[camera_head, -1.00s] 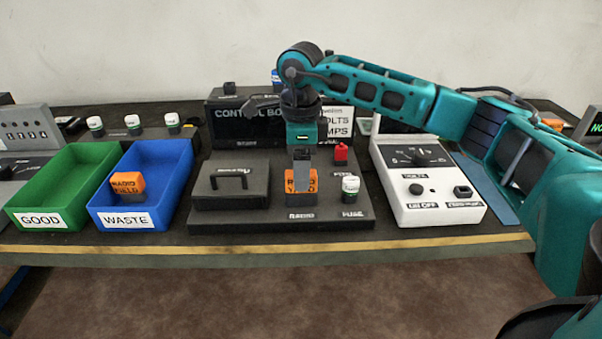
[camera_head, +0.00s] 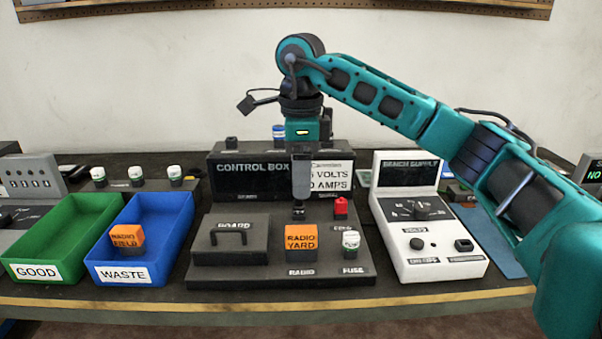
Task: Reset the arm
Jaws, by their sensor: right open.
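My right arm reaches in from the right. Its gripper (camera_head: 302,192) points down above the dark control box (camera_head: 240,177), over the base behind the orange radio block (camera_head: 301,239) labelled "RADIO YARD". The gripper is open with nothing seen between its fingers, and it is apart from the block. The block sits upright on the base above the label "RADIO". My left gripper is not in view.
A green GOOD bin (camera_head: 60,230) stands at the left. The blue WASTE bin (camera_head: 165,220) beside it holds another orange block (camera_head: 127,239). A white bench supply (camera_head: 440,251) stands right of the base.

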